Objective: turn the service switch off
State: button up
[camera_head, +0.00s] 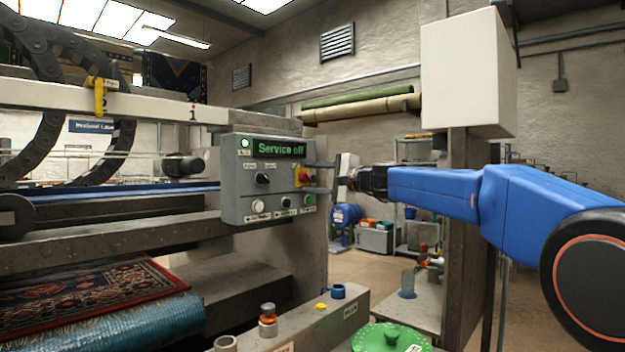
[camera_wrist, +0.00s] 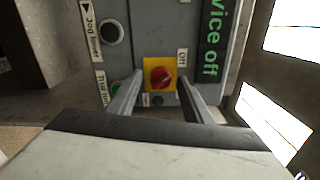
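The service switch (camera_head: 303,177) is a red rotary knob on a yellow plate at the right side of the grey control panel (camera_head: 237,196). In the wrist view the red knob (camera_wrist: 160,76) is in the middle, with an "Off" label beside its plate. The panel's green display (camera_head: 279,148) reads "Service off". My gripper (camera_head: 313,178) reaches in from the right at the switch. In the wrist view its two fingers (camera_wrist: 160,88) are apart, one on each side of the yellow plate, with gaps to the knob. Nothing is held.
A black selector (camera_head: 263,179) and several push buttons, including a white one (camera_head: 258,206), share the panel. A green button (camera_wrist: 117,88) lies close to one finger in the wrist view. A concrete ledge with a red-topped button (camera_head: 268,312) stands below. A patterned rug (camera_head: 90,290) lies at left.

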jog(key=shift+s+d, duration=0.1)
jog(key=shift+d, duration=0.05)
jog(key=v, duration=1.7)
jog(key=shift+s, duration=0.1)
